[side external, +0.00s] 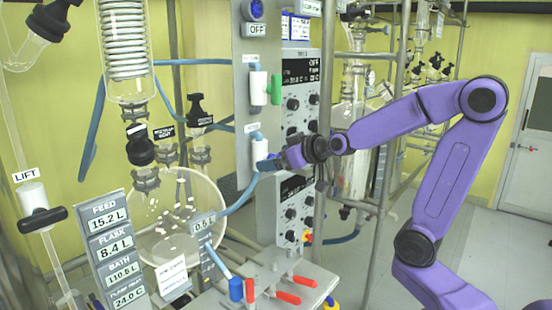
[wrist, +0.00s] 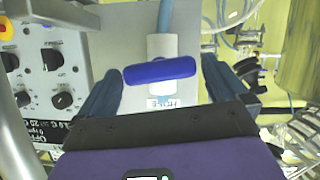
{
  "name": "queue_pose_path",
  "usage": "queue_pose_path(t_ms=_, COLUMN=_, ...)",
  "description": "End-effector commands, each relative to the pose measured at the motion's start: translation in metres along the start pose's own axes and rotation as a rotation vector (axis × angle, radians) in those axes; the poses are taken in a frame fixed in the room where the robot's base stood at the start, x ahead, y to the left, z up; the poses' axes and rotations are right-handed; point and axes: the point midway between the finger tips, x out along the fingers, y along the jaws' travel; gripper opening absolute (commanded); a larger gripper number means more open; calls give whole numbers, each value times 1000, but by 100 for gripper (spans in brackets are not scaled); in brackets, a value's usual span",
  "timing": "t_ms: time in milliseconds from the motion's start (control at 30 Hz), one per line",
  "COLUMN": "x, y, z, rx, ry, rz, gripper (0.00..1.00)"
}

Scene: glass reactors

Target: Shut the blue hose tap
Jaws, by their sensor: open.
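The blue hose tap has a blue bar handle (wrist: 160,70) on a white body (wrist: 162,46). In the wrist view the handle lies nearly crosswise to the blue hose (wrist: 165,15), slightly tilted. My gripper (side external: 270,163) is open at the lower tap on the grey panel in the side view. In the wrist view its dark fingers stand left and right of the handle's ends, with a gap on each side. The white tap body (side external: 258,148) shows in the side view; my fingers partly hide the handle there.
A tap with a green handle (side external: 275,89) sits just above on the same panel (side external: 243,110). A control unit with knobs (side external: 301,100) stands right beside it. A glass flask (side external: 170,225) is at left. Red-handled valves (side external: 289,297) lie below.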

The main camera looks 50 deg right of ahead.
Motion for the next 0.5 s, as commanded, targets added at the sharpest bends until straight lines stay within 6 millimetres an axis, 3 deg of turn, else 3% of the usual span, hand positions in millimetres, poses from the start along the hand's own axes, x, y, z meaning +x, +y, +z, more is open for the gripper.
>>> queue_pose_path(t_ms=500, x=10, y=0, z=0, rx=0, ry=1, rz=0, gripper=100)
